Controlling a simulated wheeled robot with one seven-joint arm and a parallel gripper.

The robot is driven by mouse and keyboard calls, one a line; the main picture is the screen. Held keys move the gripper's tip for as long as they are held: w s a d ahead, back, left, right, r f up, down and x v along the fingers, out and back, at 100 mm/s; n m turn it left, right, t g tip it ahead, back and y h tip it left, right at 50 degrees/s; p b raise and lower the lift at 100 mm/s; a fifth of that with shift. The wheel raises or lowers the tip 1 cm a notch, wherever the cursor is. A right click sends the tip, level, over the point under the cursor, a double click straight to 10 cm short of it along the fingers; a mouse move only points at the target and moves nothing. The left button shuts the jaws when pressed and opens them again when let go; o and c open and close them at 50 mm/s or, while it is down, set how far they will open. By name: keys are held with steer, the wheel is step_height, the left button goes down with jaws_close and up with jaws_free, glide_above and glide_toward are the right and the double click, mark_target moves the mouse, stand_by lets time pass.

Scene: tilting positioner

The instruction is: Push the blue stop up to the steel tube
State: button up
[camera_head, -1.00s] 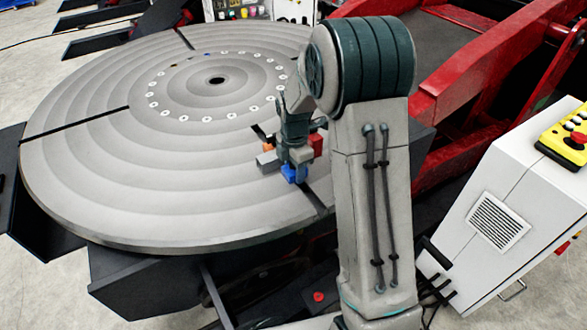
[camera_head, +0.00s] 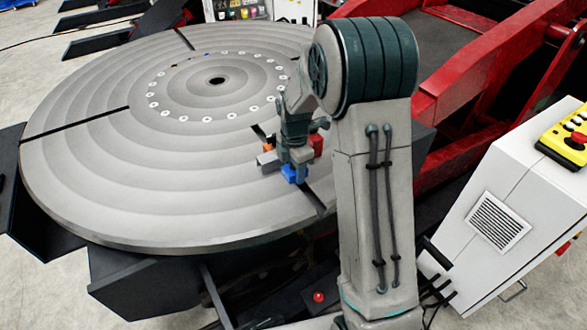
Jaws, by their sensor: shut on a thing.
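The blue stop (camera_head: 293,174) sits on the round grey turntable (camera_head: 110,165), close to the right-hand slot. My gripper (camera_head: 292,160) points down over the blue stop and is shut on it; its fingertips partly hide the stop. A grey piece, probably the steel tube (camera_head: 267,161), lies on the turntable just left of my gripper. Much of it is hidden behind the gripper, and I cannot tell whether the blue stop touches it.
A red block (camera_head: 316,146) stands right behind my gripper, and an orange piece (camera_head: 268,146) shows to its left. A white control cabinet (camera_head: 510,190) with a yellow button box (camera_head: 566,135) is at the right. The turntable's left side is clear.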

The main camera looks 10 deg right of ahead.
steer(key=shift+w, duration=0.15)
stand_by(1.3)
steer(key=shift+w+a, duration=0.1)
stand_by(2.6)
stand_by(2.3)
steer(key=shift+s, duration=0.25)
stand_by(0.4)
